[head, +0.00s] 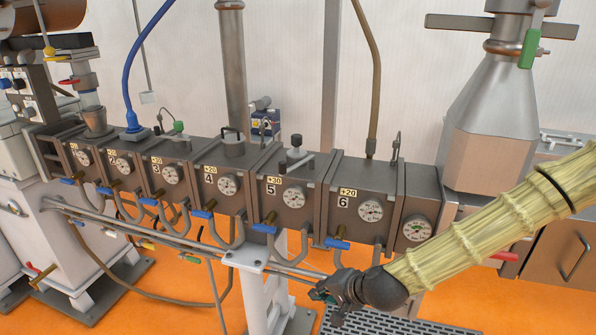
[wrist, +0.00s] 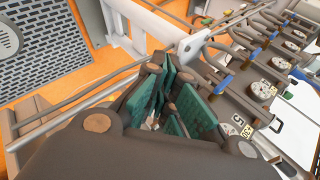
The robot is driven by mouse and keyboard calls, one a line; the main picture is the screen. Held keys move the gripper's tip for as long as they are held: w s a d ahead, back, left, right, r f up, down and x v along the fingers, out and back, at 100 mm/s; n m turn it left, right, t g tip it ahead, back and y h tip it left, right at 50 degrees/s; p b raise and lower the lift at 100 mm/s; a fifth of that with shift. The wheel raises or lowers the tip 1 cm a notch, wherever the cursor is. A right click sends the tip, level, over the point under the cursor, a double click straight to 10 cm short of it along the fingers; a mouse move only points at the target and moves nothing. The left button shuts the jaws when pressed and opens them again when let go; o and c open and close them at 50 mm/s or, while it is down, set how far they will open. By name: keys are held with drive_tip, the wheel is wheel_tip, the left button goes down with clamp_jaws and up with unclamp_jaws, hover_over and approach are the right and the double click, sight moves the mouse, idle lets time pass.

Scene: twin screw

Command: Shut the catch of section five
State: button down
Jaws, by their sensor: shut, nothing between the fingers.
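Section five (head: 284,215) is a dark metal barrel block with a "5" plate (head: 271,190), a yellow label and a round dial in the head view. On its top is a metal fitting with a black knob (head: 296,140); I cannot tell whether this is the catch, or whether it is open. A blue handle (head: 264,229) sits at its lower edge. In the wrist view the "5" plate (wrist: 237,127) shows right of my gripper. My gripper (head: 322,292) is shut and empty, low in front of sections five and six; its green pads (wrist: 170,98) show in the wrist view.
Section six (head: 350,222) adjoins on the right, section four (head: 222,195) on the left. Pipes (head: 290,268) and a white support post (head: 256,290) stand below the barrel. A steel hopper (head: 490,105) stands at right.

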drive_tip(key=w+d+r+m+t+y, duration=0.1)
drive_tip(key=w+r, duration=0.3)
drive_tip(key=r, duration=1)
drive_tip(key=w+d+r+m+t+y, duration=0.1)
drive_tip(key=w+r+t, duration=0.2)
drive_tip(key=r, duration=1)
drive_tip(key=shift+w+r+m+t+y, duration=0.3)
drive_tip(key=shift+w+r+m, duration=0.05)
drive_tip(key=shift+m, duration=0.05)
drive_tip(key=shift+w+f, duration=0.1)
drive_tip(key=p, duration=0.6)
approach(296, 168)
drive_tip(key=shift+w+a, duration=0.25)
drive_tip(key=shift+a, duration=0.7)
drive_tip(key=shift+w+a, duration=0.25)
drive_tip(key=shift+a, duration=0.7)
drive_tip(key=shift+w+a, duration=0.25)
drive_tip(key=shift+a, duration=0.7)
